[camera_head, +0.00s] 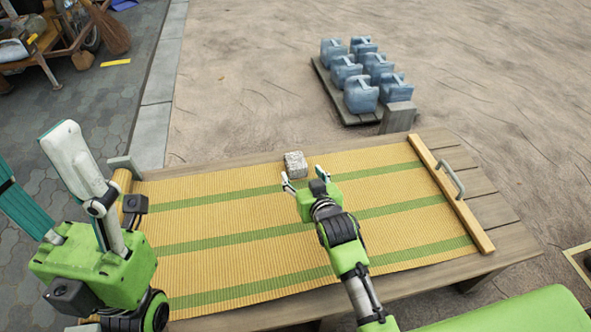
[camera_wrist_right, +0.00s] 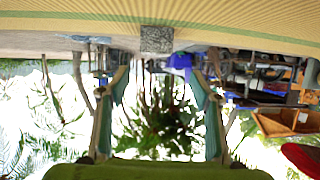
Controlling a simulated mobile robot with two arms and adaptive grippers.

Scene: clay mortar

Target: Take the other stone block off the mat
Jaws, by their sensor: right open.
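A speckled grey stone block (camera_head: 295,163) sits at the far edge of the yellow mat with green stripes (camera_head: 240,262). I cannot tell whether it rests on the mat or on the wood beside it. My right gripper (camera_head: 303,175) is open and empty, just on the near side of the block. In the right wrist view, the block (camera_wrist_right: 157,40) appears ahead of the spread fingers (camera_wrist_right: 160,85), apart from them. My left gripper (camera_head: 32,150) is open at the left, with its fingers raised and nothing between them.
The mat lies on a wooden table (camera_head: 480,210). A wooden bar with a metal handle (camera_head: 450,190) lies along the mat's right end. Several blue jugs (camera_head: 361,95) stand on a pallet beyond the table. Most of the mat is clear.

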